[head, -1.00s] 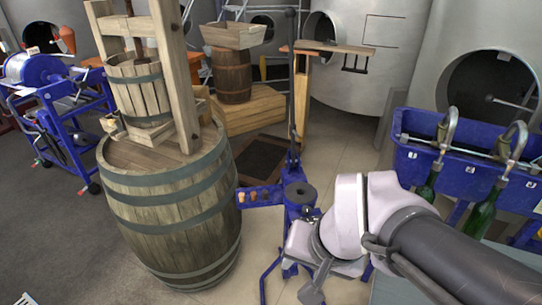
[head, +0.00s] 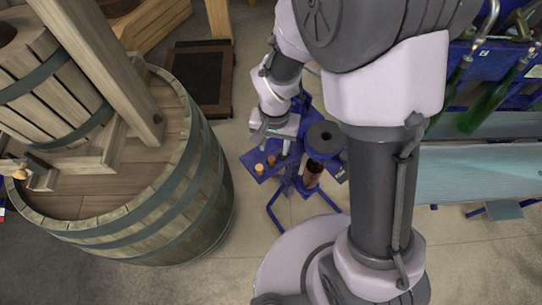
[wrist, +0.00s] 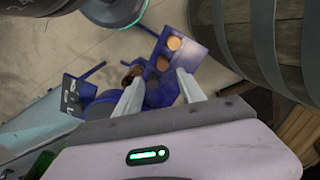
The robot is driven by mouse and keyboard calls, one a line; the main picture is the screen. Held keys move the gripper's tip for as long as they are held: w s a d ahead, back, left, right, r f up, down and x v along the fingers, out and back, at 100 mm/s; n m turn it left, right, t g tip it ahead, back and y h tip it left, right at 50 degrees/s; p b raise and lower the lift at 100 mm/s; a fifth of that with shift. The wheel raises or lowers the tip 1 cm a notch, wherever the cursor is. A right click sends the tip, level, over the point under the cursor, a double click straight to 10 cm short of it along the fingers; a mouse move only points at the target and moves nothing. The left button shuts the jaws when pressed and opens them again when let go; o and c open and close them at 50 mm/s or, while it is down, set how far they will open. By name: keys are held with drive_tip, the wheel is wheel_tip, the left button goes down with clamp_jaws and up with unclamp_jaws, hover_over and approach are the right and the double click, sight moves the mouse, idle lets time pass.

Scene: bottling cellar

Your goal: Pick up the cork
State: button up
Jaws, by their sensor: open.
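Small round corks sit on a blue shelf (head: 248,162) of the blue corking stand. One light cork (head: 259,168) is near the shelf's outer end, and a darker one (head: 271,160) is beside it. In the wrist view a light cork (wrist: 174,43) and a second cork (wrist: 163,63) show just beyond the fingertips. My gripper (wrist: 160,76) is open and empty, with its two fingers apart and pointing toward the shelf. In the head view my gripper (head: 286,148) is at the shelf's inner end, right of the two corks. I cannot tell its exact height above the shelf.
A large wooden barrel (head: 205,190) with a press on top stands left of the shelf. A dark bottle (head: 313,173) is in the corking stand, under a round dark head (head: 325,138). Green bottles (head: 485,108) hang at the right. The floor between barrel and stand is clear.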

sight(272, 165)
drive_tip(key=f+b, duration=0.1)
drive_tip(key=f, duration=0.1)
drive_tip(key=f+b, duration=0.1)
drive_tip(key=f, duration=0.2)
drive_tip(key=f+b, duration=0.1)
drive_tip(key=f, duration=0.1)
drive_tip(key=shift+s+a+f+b, duration=0.15)
drive_tip(key=shift+a+f+b, duration=0.2)
drive_tip(key=shift+b, duration=0.05)
drive_tip(key=shift+r, duration=0.15)
clamp_jaws()
